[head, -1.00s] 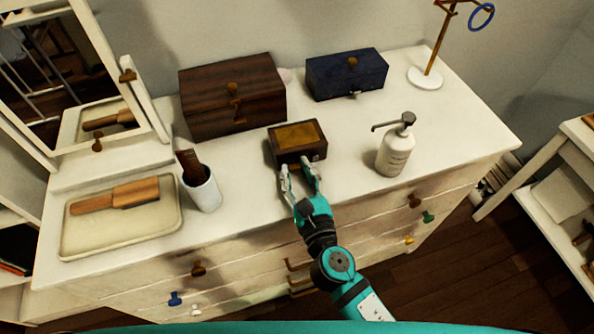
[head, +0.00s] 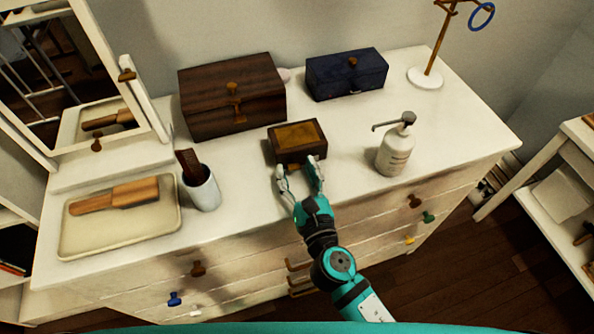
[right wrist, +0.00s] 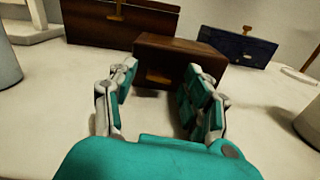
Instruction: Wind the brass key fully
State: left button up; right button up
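A small dark wooden box with a brass-coloured top panel (head: 298,137) stands on the white dresser, near its front. In the right wrist view a small flat brass piece, which looks like the key (right wrist: 158,77), sits level on the front face of the box (right wrist: 192,47). My right gripper (head: 298,167) is open in front of the box. In the right wrist view its fingers (right wrist: 158,85) are spread to either side of the key, with nothing held between them. In the head view I cannot make out the key clearly. My left gripper is not in view.
A large brown box (head: 205,100) and a blue box (head: 330,80) stand behind. A soap pump bottle (head: 395,152) is on the right. A white cup (head: 204,190) and a tray with a brush (head: 170,222) are on the left. Bare dresser top lies around the small box.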

jog(key=v, duration=1.2)
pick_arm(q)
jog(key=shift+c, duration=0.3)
